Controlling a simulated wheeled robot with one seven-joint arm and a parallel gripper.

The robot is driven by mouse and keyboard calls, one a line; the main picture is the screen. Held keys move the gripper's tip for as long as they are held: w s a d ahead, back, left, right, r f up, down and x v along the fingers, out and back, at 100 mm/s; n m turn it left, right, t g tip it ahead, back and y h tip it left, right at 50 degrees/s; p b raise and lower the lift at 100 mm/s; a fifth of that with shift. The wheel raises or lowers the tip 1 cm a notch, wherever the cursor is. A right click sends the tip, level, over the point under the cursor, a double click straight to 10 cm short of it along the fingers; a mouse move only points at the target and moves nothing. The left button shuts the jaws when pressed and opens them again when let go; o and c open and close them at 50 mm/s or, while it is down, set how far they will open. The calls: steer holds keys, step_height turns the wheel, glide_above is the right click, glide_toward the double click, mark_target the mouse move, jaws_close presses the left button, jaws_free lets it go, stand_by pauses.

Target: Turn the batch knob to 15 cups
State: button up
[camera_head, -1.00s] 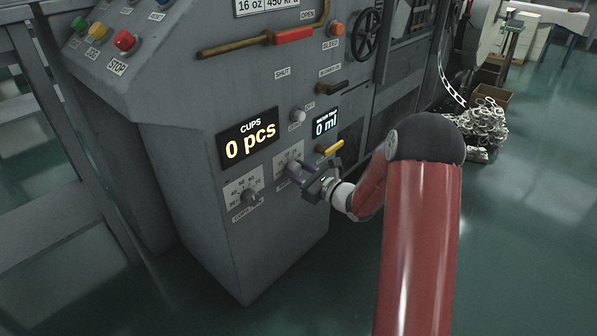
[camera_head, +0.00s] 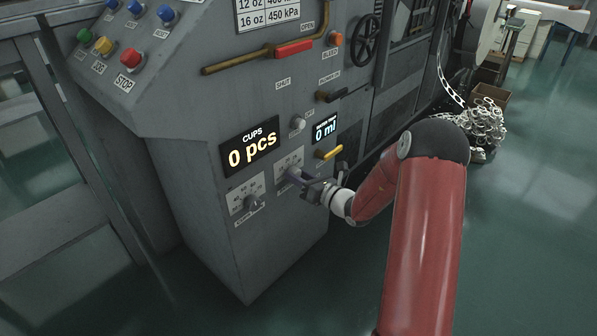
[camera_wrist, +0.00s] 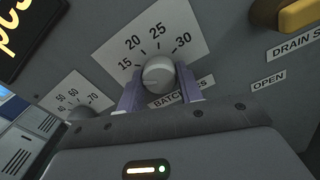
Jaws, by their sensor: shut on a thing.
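The batch knob (camera_wrist: 157,74) is a round grey knob on a white dial plate (camera_wrist: 183,35) marked 15, 20, 25 and 30, with a label partly reading "BATCH" below. My gripper (camera_wrist: 158,88) is shut on it, one purple finger on each side. I cannot tell for sure which number its mark points at. In the head view, my gripper (camera_head: 297,178) is at the same dial plate (camera_head: 289,159), and its fingers hide the knob. The cups display (camera_head: 251,148) reads "0 pcs".
Another knob (camera_head: 253,203) with a dial of higher numbers is just left of my gripper. A yellow handle (camera_head: 328,153) is close above right, under a "0 ml" display (camera_head: 325,128). A grey round knob (camera_head: 298,123) sits higher.

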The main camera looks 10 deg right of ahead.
steer(key=shift+m+p, duration=0.7)
steer(key=shift+m, duration=0.3)
steer(key=o, duration=1)
steer(key=v, duration=0.8)
steer(key=shift+w, duration=0.1)
